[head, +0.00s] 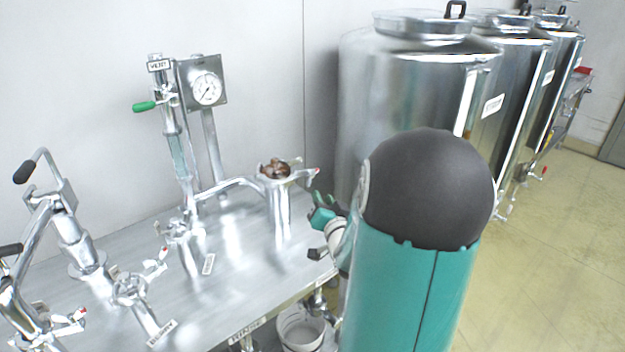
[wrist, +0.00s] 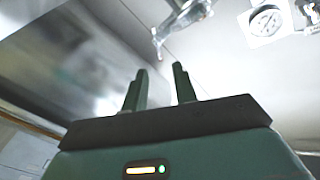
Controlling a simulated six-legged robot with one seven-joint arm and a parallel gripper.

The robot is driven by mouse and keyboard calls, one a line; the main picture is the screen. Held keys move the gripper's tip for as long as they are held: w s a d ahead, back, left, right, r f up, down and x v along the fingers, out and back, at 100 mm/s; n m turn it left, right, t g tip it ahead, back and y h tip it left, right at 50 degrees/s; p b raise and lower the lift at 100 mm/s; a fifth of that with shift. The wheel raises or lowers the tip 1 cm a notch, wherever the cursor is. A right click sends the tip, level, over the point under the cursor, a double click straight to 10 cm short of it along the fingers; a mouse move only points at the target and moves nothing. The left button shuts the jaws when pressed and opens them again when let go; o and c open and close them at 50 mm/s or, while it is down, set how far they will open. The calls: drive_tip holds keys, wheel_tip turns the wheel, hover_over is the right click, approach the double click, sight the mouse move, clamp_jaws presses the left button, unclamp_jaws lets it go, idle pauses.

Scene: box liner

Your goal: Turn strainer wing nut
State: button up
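The likely strainer is an upright steel cylinder (head: 281,210) near the right end of the steel bench, its open top showing brown contents (head: 274,169). A small red-tipped metal part (head: 312,173) juts from its right rim; I cannot tell for sure whether this is the wing nut. My gripper (head: 319,205) is just right of the cylinder, apart from it, partly hidden by my arm. In the wrist view my gripper (wrist: 159,80) has two dark green fingers spread apart with nothing between them. A shiny metal fitting (wrist: 180,22) shows beyond the fingertips.
A gauge panel (head: 203,82) and a green-handled vent pipe (head: 170,120) stand behind. Clamped pipe fittings (head: 75,235) crowd the bench's left. A white bucket (head: 300,330) is below the front edge. Large steel tanks (head: 400,95) stand right; the floor (head: 560,250) there is clear.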

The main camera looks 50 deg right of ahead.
sight(312, 176)
drive_tip(key=x, duration=1)
drive_tip(key=shift+d, duration=0.35)
drive_tip(key=shift+w, duration=0.1)
clamp_jaws()
